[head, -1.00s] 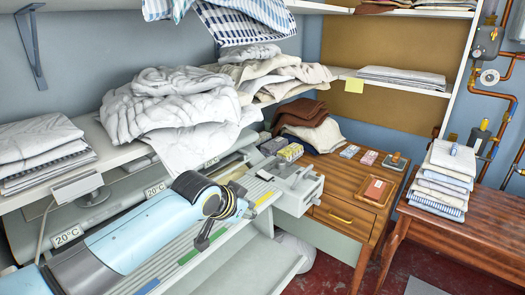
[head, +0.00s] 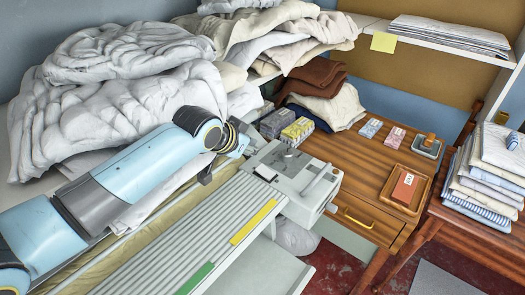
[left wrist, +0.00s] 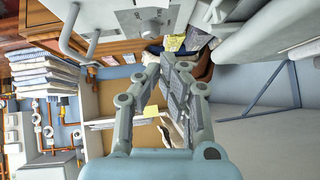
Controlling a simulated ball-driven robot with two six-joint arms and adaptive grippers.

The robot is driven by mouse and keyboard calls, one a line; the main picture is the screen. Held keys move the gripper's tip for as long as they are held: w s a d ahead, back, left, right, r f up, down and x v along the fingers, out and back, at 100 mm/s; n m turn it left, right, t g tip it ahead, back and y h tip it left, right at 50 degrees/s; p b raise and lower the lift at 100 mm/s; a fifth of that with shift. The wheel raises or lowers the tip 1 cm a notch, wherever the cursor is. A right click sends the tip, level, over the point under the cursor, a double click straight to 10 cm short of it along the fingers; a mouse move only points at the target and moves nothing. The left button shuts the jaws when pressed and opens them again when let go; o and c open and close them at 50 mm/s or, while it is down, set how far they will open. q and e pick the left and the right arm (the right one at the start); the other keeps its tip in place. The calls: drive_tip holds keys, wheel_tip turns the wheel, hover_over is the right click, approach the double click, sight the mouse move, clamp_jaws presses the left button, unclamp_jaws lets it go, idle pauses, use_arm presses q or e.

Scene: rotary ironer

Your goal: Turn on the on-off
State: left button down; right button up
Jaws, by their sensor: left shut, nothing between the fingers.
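The ironer's grey control box (head: 288,178) is at its right end, with a small dark knob (head: 289,153) on top and a light handle (head: 318,182) at its right side. In the left wrist view the box (left wrist: 112,22) fills the top, with a round grey knob (left wrist: 150,28) on its face. I cannot tell for certain which part is the on-off. My left gripper (head: 244,146) is just left of the box, mostly hidden by its own arm. In the left wrist view its fingers (left wrist: 167,64) are shut and empty, apart from the knob. My right gripper is not in view.
A crumpled white sheet pile (head: 125,90) lies on the shelf behind my arm. Small boxes (head: 297,131) stand behind the control box. A wooden cabinet (head: 350,170) with small items is right of it, and folded linens (head: 490,165) stand farther right.

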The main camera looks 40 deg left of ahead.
sight(262, 170)
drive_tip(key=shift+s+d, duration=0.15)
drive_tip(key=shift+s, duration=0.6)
use_arm(q)
drive_tip(key=b+x, duration=0.3)
drive_tip(key=x, duration=0.1)
drive_tip(key=s+f+b+x, duration=0.1)
drive_tip(key=b+x, duration=0.2)
drive_tip(key=x, duration=0.1)
drive_tip(key=b+x, duration=0.3)
drive_tip(key=x, duration=0.1)
drive_tip(key=shift+s+a+f, duration=0.15)
drive_tip(key=shift+s, duration=0.05)
drive_tip(key=shift+a+f+b, duration=0.15)
drive_tip(key=shift+f+b, duration=0.5)
drive_tip(key=shift+b, duration=0.2)
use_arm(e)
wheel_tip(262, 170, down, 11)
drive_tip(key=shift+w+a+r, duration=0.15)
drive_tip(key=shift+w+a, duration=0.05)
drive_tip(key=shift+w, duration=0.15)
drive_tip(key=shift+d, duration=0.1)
